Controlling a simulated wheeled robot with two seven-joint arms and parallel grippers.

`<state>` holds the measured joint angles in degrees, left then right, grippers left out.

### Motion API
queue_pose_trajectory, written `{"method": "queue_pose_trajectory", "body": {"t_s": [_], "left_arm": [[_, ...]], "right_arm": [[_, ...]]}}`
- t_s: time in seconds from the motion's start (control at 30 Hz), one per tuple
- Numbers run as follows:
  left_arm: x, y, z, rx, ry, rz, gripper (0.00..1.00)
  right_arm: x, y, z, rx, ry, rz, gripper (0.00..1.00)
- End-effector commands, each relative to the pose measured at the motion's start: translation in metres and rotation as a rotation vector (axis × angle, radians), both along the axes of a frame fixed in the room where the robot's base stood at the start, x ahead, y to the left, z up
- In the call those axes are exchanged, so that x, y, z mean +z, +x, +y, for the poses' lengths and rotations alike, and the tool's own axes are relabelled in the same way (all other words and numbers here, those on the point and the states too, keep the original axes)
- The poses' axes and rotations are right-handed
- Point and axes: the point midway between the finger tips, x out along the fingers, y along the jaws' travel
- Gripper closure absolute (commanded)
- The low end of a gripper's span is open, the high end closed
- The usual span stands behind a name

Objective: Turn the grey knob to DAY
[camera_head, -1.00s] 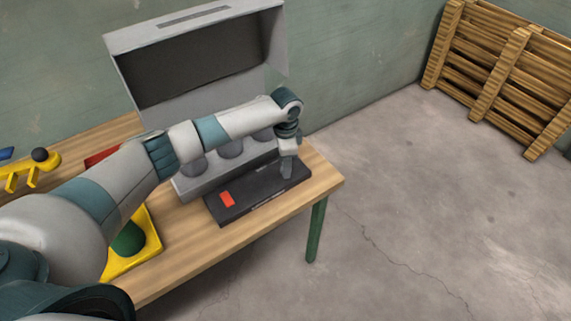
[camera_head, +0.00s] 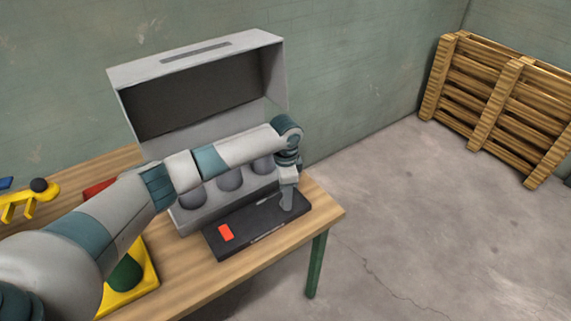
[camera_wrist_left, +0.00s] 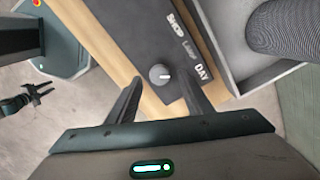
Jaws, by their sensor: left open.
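The grey knob (camera_wrist_left: 160,74) is small and round with a white mark on its right side in the left wrist view. It sits on a black panel (camera_wrist_left: 140,30), beside the white words SHOP, LAMP and DAY (camera_wrist_left: 201,73). The mark points roughly toward DAY, but I cannot tell exactly. My left gripper (camera_wrist_left: 160,92) is open, one finger on each side of the knob; I cannot tell whether they touch it. In the head view my left gripper (camera_head: 287,205) points down at the panel's right end and hides the knob. A dark shape, seemingly my right gripper (camera_wrist_left: 36,95), is small at the left edge.
A grey light booth (camera_head: 195,50) with several dark round things stands behind the panel on the wooden table (camera_head: 190,270). A red patch (camera_head: 226,233) is on the panel. A yellow tray (camera_head: 146,278) is at the front left. Pallets (camera_head: 500,100) lean right; the floor between is clear.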

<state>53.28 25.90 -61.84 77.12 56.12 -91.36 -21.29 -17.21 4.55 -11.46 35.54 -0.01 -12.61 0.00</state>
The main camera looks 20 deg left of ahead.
Motion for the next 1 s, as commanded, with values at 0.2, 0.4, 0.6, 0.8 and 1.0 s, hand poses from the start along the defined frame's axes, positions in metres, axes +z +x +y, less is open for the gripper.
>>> {"method": "queue_pose_trajectory", "body": {"t_s": [0.2, 0.4, 0.6, 0.8, 1.0], "left_arm": [[0.035, 0.001, 0.0, -0.001, -0.001, -0.005, 0.54], [0.077, 0.002, 0.0, -0.001, -0.001, -0.006, 0.54], [0.116, 0.001, 0.0, -0.001, -0.001, -0.004, 0.54], [0.144, 0.001, 0.0, -0.001, 0.0, -0.004, 0.54], [0.154, 0.0, 0.0, -0.001, 0.001, -0.002, 0.54]], "right_arm": [[-0.013, 0.0, 0.0, 0.0, 0.0, 0.0, 0.72], [-0.025, 0.0, 0.0, 0.0, 0.0, 0.0, 0.72], [-0.035, 0.0, 0.0, 0.0, 0.0, 0.0, 0.72], [-0.041, 0.0, 0.0, 0.0, 0.0, 0.0, 0.72], [-0.043, 0.0, 0.0, 0.0, -0.001, 0.0, 0.72]]}}
